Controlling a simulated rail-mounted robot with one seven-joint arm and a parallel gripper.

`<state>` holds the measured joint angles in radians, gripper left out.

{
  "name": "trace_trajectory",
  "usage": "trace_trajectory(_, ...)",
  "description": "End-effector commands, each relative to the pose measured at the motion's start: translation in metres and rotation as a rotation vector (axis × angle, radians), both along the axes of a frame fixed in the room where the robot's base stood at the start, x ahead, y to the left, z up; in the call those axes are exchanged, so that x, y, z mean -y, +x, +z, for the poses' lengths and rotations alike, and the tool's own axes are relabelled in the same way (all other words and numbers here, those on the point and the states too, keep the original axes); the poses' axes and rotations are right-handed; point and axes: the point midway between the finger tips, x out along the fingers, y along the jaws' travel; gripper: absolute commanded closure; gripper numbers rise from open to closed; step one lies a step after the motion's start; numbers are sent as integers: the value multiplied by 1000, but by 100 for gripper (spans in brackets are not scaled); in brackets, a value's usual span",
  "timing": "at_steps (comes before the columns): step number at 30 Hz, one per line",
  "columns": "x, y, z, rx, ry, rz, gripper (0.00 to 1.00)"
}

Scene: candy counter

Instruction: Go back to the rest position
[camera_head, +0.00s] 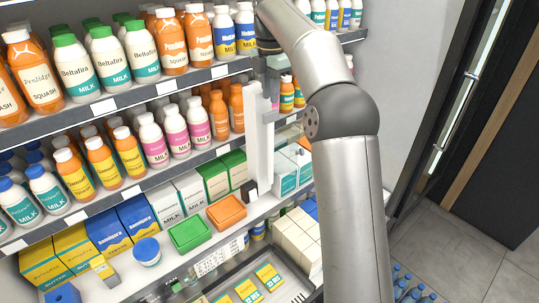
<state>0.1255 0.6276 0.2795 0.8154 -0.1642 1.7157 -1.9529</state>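My gripper (251,189) hangs down in front of the right part of the shelves, at the end of my grey arm. Its long pale part points downward, with a dark tip just above the lower shelf edge. I see it edge-on, so the gap between its fingers cannot be made out. No held object is visible at the tip. A green box (190,233) and an orange box (226,212) sit to the left of the tip.
Shelves hold rows of milk and squash bottles (139,52), with cartons (108,229) below. A blue-lidded tub (147,251) stands at lower left. White boxes (297,240) lie close to my arm. Tiled floor (470,258) is open at right, with small blue-capped bottles (405,285) near the bottom.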

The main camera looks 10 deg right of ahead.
Motion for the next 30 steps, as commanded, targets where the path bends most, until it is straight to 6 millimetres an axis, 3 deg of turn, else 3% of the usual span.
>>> trace_trajectory(8,-1,-3,0,2,-4,-19,80)
trace_trajectory(11,-6,-14,-1,6,-15,-90,80)
trace_trajectory(14,-13,-39,-7,16,-31,-242,80)
trace_trajectory(19,-18,-107,-32,52,-47,-637,80)
trace_trajectory(23,-14,-172,-64,78,-35,-984,80)
trace_trajectory(30,-3,-301,-149,90,36,-1623,80)
